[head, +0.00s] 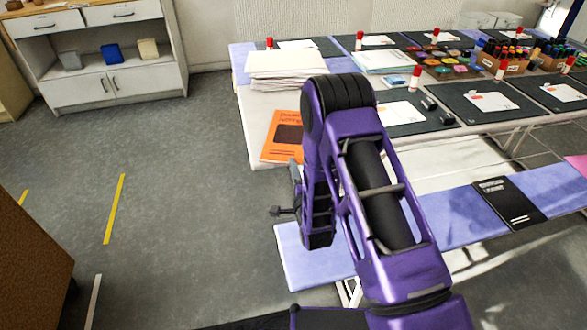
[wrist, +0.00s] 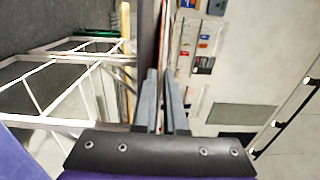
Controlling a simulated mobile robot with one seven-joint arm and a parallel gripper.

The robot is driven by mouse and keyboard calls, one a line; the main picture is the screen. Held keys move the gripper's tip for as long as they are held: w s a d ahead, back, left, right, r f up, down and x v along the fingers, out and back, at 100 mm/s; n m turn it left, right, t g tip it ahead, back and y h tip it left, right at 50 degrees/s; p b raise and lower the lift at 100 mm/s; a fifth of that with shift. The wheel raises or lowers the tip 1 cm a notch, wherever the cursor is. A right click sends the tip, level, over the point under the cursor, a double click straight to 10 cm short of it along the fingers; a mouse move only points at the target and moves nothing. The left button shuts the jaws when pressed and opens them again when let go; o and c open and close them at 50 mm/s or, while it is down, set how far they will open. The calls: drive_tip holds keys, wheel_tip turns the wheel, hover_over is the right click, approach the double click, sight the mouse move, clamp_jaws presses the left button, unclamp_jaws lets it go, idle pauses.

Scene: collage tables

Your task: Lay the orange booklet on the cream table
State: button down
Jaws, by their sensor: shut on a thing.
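The orange booklet (head: 281,138) has dark lettering and a dark picture on its cover. It appears flat and face up at the near left corner of the cream table (head: 257,118), beside my arm. My gripper (head: 295,168) is mostly hidden by my arm in the head view, at the booklet's near edge. In the wrist view my gripper's fingers (wrist: 165,78) are shut on the booklet, which shows only as a thin edge. I cannot tell whether the booklet touches the tabletop.
A stack of white paper (head: 286,66) lies behind the booklet. Dark mats (head: 480,103), glue sticks and marker boxes (head: 503,60) fill the table farther right. A blue-violet bench (head: 445,214) with a black booklet (head: 508,202) runs along the front.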

drive_tip(key=c, duration=1)
unclamp_jaws()
drive_tip(key=shift+r, duration=0.1)
